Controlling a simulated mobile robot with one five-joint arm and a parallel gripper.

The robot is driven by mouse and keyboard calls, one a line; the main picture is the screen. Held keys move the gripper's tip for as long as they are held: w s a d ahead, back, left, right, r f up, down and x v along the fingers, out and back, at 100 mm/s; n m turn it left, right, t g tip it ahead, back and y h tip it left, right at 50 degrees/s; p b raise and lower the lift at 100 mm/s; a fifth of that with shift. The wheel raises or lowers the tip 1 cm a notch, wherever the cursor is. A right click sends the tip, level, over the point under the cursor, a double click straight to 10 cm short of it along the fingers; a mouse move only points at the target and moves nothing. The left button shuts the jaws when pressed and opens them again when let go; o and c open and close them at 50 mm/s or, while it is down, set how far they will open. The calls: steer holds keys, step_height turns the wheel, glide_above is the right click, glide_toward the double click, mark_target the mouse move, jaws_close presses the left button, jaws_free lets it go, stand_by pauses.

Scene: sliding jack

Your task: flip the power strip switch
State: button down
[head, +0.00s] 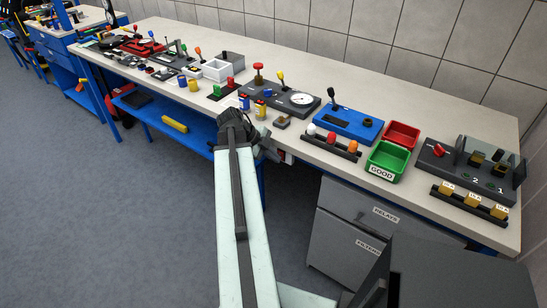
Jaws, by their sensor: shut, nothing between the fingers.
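I cannot clearly make out the power strip or its switch in the head view. A small pale piece with a red mark (286,157) shows just under the bench's front edge, partly behind my arm. It is too small to identify. My arm rises from the bottom of the picture to a dark joint near the bench edge. My gripper (270,151) is beyond that joint, small and dark, close to the bench's front edge and partly hidden. It looks shut and empty. I cannot tell whether it touches the pale piece.
The long bench (330,175) carries a blue box with a lever (348,123), a green GOOD bin (388,160), a red bin (402,135) and a switch panel (470,165). A grey drawer cabinet (350,225) stands below. The floor (110,220) at left is clear.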

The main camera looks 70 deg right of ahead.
steer(key=shift+r+p, duration=0.85)
steer(key=w+a+r+p, duration=0.6)
steer(key=a, duration=0.3)
steer(key=shift+w+r, duration=0.15)
steer(key=shift+r, duration=0.1)
